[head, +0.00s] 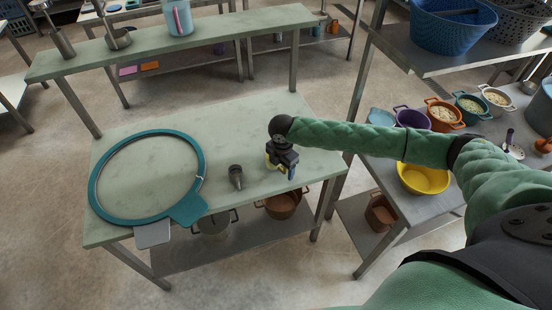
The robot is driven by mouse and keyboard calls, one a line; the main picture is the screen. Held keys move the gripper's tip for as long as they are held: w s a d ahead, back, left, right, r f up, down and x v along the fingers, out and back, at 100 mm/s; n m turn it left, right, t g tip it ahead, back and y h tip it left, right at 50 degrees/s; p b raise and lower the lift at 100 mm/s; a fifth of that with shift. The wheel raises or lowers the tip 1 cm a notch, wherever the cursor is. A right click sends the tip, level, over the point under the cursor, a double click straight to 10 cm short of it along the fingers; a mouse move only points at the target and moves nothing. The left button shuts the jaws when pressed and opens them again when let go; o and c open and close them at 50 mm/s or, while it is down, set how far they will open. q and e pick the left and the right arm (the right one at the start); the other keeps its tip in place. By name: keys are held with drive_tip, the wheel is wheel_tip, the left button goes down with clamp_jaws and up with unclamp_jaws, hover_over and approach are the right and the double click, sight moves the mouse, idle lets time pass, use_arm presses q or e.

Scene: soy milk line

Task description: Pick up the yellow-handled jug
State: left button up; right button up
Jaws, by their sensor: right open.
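My right gripper (281,170) is above the right part of the green-topped table (150,140), pointing down, and it is open. A small yellow patch shows at its left side and a blue patch at its lower right. I cannot tell whether the yellow patch is a jug handle or part of the gripper. No whole yellow-handled jug can be made out. A light blue jug (180,18) with a pinkish handle stands on the raised shelf (225,28) at the back. My left gripper is not in view.
A large teal ring (98,197) with a flat tab lies on the table's left. A small dark grey cone-like piece (236,176) stands left of my right gripper. A yellow bowl (424,179) and several pots are on the right-hand table. The green table's back middle is clear.

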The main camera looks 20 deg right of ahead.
drive_tip(key=c, duration=1.2)
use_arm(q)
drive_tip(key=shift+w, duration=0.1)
use_arm(e)
drive_tip(key=shift+c, duration=0.2)
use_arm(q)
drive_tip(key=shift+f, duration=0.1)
use_arm(e)
drive_tip(key=shift+r, duration=0.1)
